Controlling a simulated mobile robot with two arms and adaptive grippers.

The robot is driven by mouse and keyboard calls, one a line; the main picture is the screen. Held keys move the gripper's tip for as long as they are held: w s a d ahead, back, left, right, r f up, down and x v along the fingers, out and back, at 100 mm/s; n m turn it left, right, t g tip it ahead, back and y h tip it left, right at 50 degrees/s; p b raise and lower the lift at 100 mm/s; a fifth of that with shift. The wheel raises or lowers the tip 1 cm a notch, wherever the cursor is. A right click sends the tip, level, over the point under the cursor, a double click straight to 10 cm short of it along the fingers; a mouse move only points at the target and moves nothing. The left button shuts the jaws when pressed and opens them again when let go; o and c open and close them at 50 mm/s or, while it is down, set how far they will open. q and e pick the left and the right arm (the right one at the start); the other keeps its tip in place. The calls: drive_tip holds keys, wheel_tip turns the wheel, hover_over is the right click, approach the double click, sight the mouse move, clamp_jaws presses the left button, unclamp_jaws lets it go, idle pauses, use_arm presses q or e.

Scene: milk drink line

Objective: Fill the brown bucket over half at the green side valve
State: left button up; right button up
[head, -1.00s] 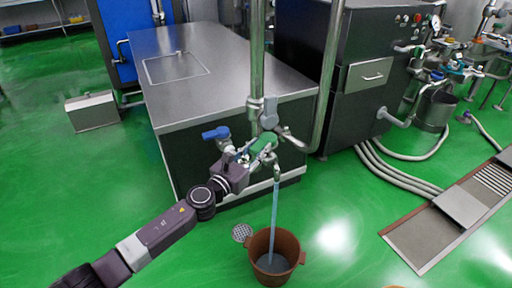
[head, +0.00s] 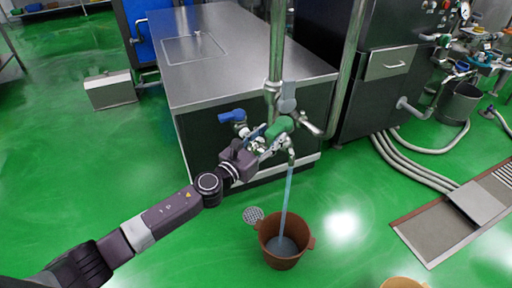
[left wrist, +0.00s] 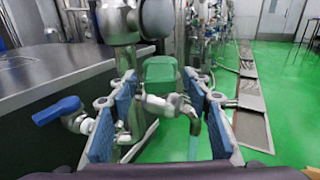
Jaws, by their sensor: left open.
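The brown bucket (head: 268,232) stands upright on the green floor below the side valve's spout, with grey-looking liquid (head: 284,246) inside. The green side valve (head: 281,128) sits on the vertical steel pipe. In the left wrist view the green valve handle (left wrist: 160,72) lies between the blue finger pads. My left gripper (head: 262,140) is open around or just short of this handle; contact cannot be told. My right gripper is not in view.
A blue-handled valve (head: 236,116) is left of the green one. A steel-topped counter (head: 230,70) stands behind. A floor drain (head: 253,214) lies beside the bucket, and a tan round container (head: 402,283) shows at the bottom edge. Hoses (head: 415,165) lie at right.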

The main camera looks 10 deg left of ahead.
use_arm(q)
drive_tip(key=v, duration=0.9)
drive_tip(key=shift+s, duration=0.3)
drive_tip(key=shift+a, duration=0.1)
